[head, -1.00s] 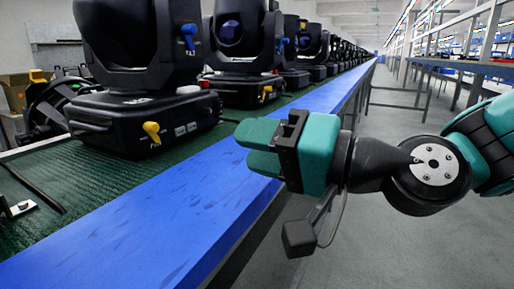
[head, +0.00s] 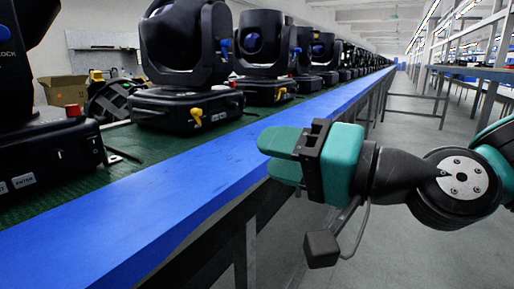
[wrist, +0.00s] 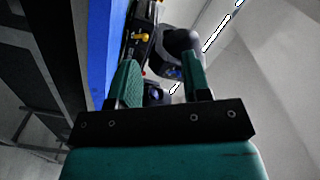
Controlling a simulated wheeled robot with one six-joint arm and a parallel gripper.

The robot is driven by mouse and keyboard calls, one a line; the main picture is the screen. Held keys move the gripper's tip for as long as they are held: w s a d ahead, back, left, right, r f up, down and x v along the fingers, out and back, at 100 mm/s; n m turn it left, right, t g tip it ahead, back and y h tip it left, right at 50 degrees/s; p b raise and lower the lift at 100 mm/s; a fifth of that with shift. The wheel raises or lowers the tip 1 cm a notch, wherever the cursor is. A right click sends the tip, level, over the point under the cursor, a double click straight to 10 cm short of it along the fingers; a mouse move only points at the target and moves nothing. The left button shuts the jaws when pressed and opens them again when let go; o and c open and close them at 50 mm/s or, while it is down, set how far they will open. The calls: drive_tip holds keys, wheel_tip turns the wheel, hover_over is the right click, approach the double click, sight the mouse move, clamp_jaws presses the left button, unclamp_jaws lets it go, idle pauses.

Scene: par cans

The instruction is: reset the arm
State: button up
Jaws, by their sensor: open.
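My gripper (head: 272,158) is teal with a black bracket. In the head view it reaches in from the right and points left, in front of the blue edge of the bench. Its two fingers are apart with nothing between them. In the wrist view my gripper (wrist: 163,85) also shows its two teal fingers spread. Beyond them is a black par can (wrist: 143,45) with a yellow knob. In the head view the nearest whole par can (head: 185,105) stands upright on the bench, left of and behind my gripper.
A long bench with a blue edge (head: 150,215) and green top carries a row of black par cans receding into the distance. Another par can (head: 45,160) is cut off at the left. A cardboard box (head: 62,90) sits behind.

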drive_tip(key=s+d+f+n+g+h, duration=0.7)
drive_tip(key=s+d+f+g+h, duration=0.2)
drive_tip(key=s+d+f+h, duration=0.3)
wheel_tip(320, 180, up, 19)
drive_tip(key=p, duration=2)
drive_tip(key=shift+w+d+r+y+p, duration=0.15)
drive_tip(key=shift+w+y+p, duration=0.15)
drive_tip(key=shift+w+y, duration=0.1)
drive_tip(key=shift+s, duration=0.1)
